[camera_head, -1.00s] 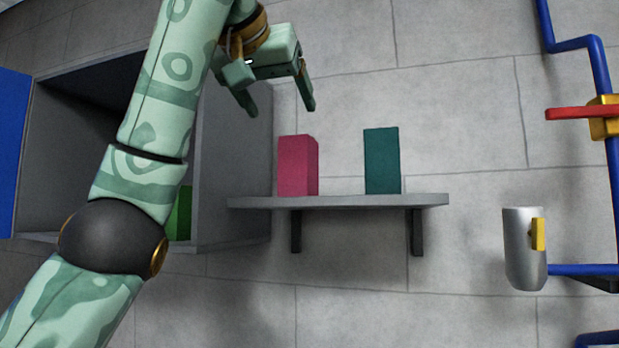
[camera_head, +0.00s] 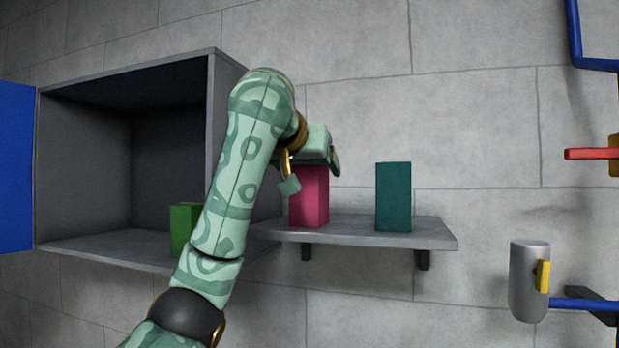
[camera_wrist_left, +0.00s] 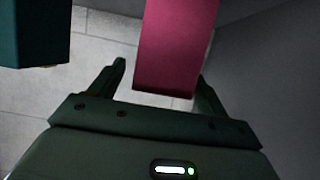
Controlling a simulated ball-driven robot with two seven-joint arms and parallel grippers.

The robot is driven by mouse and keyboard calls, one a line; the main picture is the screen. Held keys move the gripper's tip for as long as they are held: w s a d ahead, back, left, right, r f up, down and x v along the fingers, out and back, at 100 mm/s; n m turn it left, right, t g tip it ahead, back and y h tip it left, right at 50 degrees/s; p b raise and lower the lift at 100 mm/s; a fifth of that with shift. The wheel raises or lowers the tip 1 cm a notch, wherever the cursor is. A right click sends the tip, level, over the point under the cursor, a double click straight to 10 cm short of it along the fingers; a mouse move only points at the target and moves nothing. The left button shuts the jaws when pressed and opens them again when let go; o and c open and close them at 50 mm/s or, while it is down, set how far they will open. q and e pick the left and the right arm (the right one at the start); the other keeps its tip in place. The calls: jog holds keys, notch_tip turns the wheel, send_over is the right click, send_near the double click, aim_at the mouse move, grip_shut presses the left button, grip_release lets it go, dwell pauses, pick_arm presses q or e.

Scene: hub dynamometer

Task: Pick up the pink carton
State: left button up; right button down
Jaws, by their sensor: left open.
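The pink carton (camera_head: 312,203) stands upright on the grey wall shelf (camera_head: 350,231), near its left end. My left gripper (camera_head: 313,176) is open at the carton's upper part, with one finger to its left and the other to its upper right. In the left wrist view the pink carton (camera_wrist_left: 175,45) shows between the open fingers of the gripper (camera_wrist_left: 162,75), closer to the right one, which it partly overlaps. I cannot tell whether they touch. The carton's top is partly hidden by the gripper in the head view. My right gripper is not in view.
A teal carton (camera_head: 393,197) stands on the shelf to the right, with a gap between. An open grey cabinet (camera_head: 225,95) with a blue door (camera_head: 15,165) adjoins on the left, holding a green box (camera_head: 183,225). A grey cylinder (camera_head: 527,285) and blue pipes are at right.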

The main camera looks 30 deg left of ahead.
pick_arm(q)
jog(key=x, duration=0.3)
jog(key=shift+a+r+p, duration=0.1)
jog(key=shift+a+p, duration=0.1)
jog(key=shift+p, duration=0.2)
jog(key=shift+d, duration=0.1)
jog(key=shift+s, duration=0.1)
jog(key=c, duration=1.2)
jog(key=shift+o, duration=0.2)
